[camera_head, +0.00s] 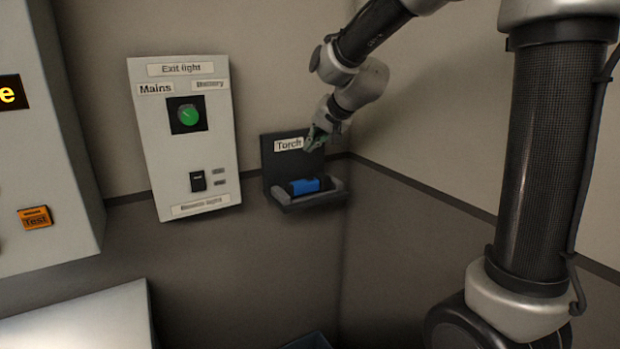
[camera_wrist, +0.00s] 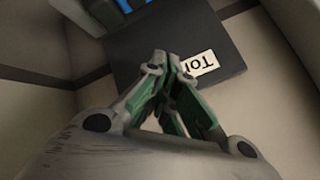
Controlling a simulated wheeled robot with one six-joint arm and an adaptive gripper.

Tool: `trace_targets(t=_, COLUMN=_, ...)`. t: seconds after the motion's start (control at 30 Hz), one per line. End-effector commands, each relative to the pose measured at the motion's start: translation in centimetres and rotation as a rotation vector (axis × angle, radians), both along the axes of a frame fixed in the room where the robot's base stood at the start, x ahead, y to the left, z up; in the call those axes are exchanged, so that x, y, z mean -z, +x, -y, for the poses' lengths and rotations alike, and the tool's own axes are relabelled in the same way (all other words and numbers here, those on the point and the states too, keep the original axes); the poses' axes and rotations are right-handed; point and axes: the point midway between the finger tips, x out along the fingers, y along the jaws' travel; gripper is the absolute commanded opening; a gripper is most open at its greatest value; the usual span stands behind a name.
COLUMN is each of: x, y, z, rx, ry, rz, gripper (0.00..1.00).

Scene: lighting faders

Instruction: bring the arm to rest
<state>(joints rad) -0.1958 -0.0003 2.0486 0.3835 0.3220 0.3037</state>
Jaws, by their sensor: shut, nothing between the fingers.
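My gripper (camera_head: 311,146) is in front of the dark back plate of the torch holder (camera_head: 268,180), by its "Torch" label (camera_head: 287,144). In the wrist view my gripper (camera_wrist: 168,58) has its green-padded fingers together with nothing between them. The blue torch (camera_head: 305,186) lies in the holder's cradle, below my gripper and apart from it. A bit of the blue torch also shows at the top edge of the wrist view (camera_wrist: 124,5). I cannot tell whether the fingertips touch the back plate.
An "Exit light" panel (camera_head: 155,150) with a green dial and a black switch is on the wall left of the holder. A box with an orange "Test" button (camera_head: 36,218) stands at the far left. A pale surface (camera_head: 85,315) is at the lower left. A wall corner is right of the holder.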

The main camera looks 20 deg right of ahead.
Motion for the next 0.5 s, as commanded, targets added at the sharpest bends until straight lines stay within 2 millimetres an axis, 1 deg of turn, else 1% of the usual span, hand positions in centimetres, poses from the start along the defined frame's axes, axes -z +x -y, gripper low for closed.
trace_targets(t=0.1, x=0.1, y=-0.1, z=0.0, rx=-0.010, ry=-0.008, rz=-0.002, gripper=0.00)
trace_targets(t=0.17, x=0.6, y=-0.7, z=-0.1, rx=-0.043, ry=-0.032, rz=-0.029, gripper=0.00)
trace_targets(t=0.27, x=3.2, y=-3.2, z=0.2, rx=-0.121, ry=-0.097, rz=-0.121, gripper=0.00)
trace_targets(t=0.3, x=4.2, y=-4.8, z=0.4, rx=-0.161, ry=-0.129, rz=-0.164, gripper=0.00)
trace_targets(t=0.37, x=5.1, y=-8.0, z=1.3, rx=-0.226, ry=-0.184, rz=-0.228, gripper=0.00)
trace_targets(t=0.4, x=5.4, y=-10.4, z=2.2, rx=-0.265, ry=-0.220, rz=-0.264, gripper=0.00)
trace_targets(t=0.47, x=5.5, y=-14.1, z=3.8, rx=-0.318, ry=-0.273, rz=-0.314, gripper=0.00)
trace_targets(t=0.5, x=5.5, y=-16.6, z=5.0, rx=-0.347, ry=-0.306, rz=-0.344, gripper=0.00)
